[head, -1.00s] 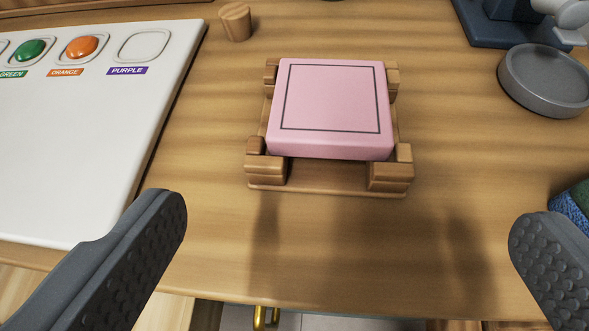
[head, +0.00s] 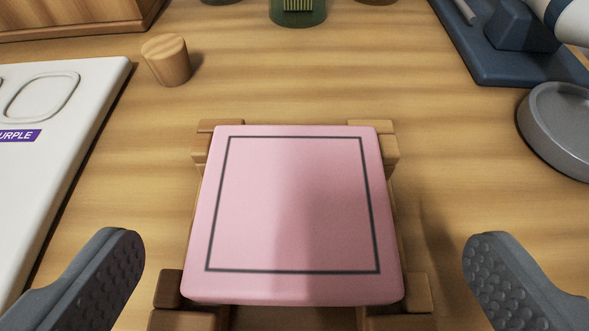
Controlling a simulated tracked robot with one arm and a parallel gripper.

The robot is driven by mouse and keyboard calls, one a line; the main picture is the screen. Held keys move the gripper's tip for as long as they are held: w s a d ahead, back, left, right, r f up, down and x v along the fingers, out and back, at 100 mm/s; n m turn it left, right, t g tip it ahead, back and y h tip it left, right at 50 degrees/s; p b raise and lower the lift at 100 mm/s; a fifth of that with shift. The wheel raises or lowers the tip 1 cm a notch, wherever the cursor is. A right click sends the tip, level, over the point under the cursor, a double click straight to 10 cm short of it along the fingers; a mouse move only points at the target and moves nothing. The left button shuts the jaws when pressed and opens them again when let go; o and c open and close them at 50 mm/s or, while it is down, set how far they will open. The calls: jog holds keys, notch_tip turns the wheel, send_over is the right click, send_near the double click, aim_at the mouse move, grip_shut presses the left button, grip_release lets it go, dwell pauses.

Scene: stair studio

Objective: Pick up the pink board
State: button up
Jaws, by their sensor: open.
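The pink board (head: 295,210) is a thick square slab with a dark square outline on its top. It lies flat on a wooden stand (head: 385,140) with corner blocks, in the middle of the head view. My gripper (head: 300,268) is open and empty. One finger is to the left of the board and the other to the right, both apart from it and near its front half. The front of the stand is partly cut off by the bottom edge of the view.
A white panel (head: 50,180) with a purple label lies at left. A grey round dish (head: 560,135) and a dark blue base (head: 500,50) are at right. Bare wooden table (head: 300,90) lies behind the board.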

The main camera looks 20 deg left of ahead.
aim_at(296, 190)
jog(key=b+x, duration=0.1)
jog(key=x, duration=0.3)
jog(key=shift+w+a, duration=0.2)
jog(key=c, duration=1.1)
jog(key=shift+o, duration=0.2)
